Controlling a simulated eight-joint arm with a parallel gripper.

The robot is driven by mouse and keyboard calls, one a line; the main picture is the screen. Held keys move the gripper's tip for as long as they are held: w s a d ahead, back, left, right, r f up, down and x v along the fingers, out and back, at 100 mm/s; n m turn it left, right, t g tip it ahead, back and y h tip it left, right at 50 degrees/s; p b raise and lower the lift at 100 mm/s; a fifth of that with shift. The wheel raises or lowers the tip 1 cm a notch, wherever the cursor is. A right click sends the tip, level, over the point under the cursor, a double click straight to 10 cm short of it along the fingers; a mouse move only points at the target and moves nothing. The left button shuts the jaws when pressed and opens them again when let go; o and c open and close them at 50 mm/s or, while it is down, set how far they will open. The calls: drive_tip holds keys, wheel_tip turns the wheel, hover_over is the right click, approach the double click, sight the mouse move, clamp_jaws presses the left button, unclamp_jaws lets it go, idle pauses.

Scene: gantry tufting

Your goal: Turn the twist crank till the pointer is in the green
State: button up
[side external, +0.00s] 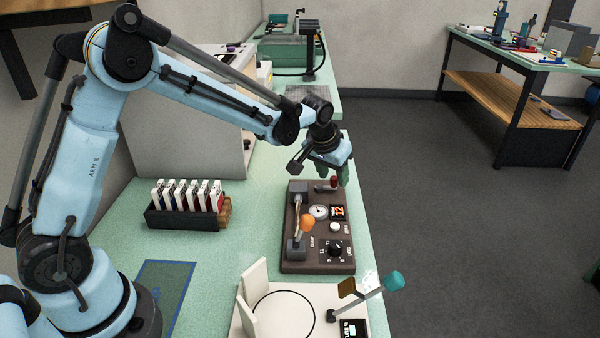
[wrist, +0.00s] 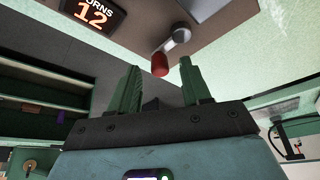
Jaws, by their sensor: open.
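The brown machine (side external: 292,262) stands on the green bench and carries the twist crank. The crank's red knob (side external: 333,181) sits at its far end, and in the wrist view the red knob (wrist: 160,64) hangs on a short grey crank arm (wrist: 177,41). My gripper (side external: 335,178) is over that far end; in the wrist view its green fingers (wrist: 159,70) are spread, with the knob showing between the tips. I cannot tell whether they touch it. The round dial (side external: 318,211) is too small to read its pointer or any green. The turns display (wrist: 93,13) reads 12.
An orange-knobbed lever (side external: 307,222) rises beside the dial. A black selector (side external: 336,249) and white button (side external: 335,227) are on the machine. A rack of cards (side external: 185,208) stands left. A white fixture with a teal-knobbed lever (side external: 393,281) is in front.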

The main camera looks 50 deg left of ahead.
drive_tip(key=shift+w+f, duration=0.2)
drive_tip(key=shift+f, duration=0.3)
clamp_jaws()
drive_tip(key=shift+s, duration=0.1)
drive_tip(key=shift+s+d+m+h, duration=0.15)
drive_tip(key=shift+m+h, duration=0.1)
drive_tip(key=shift+m, duration=0.5)
drive_tip(key=shift+s+m+h, duration=0.15)
drive_tip(key=shift+m+h, duration=0.1)
drive_tip(key=shift+m, duration=0.5)
unclamp_jaws()
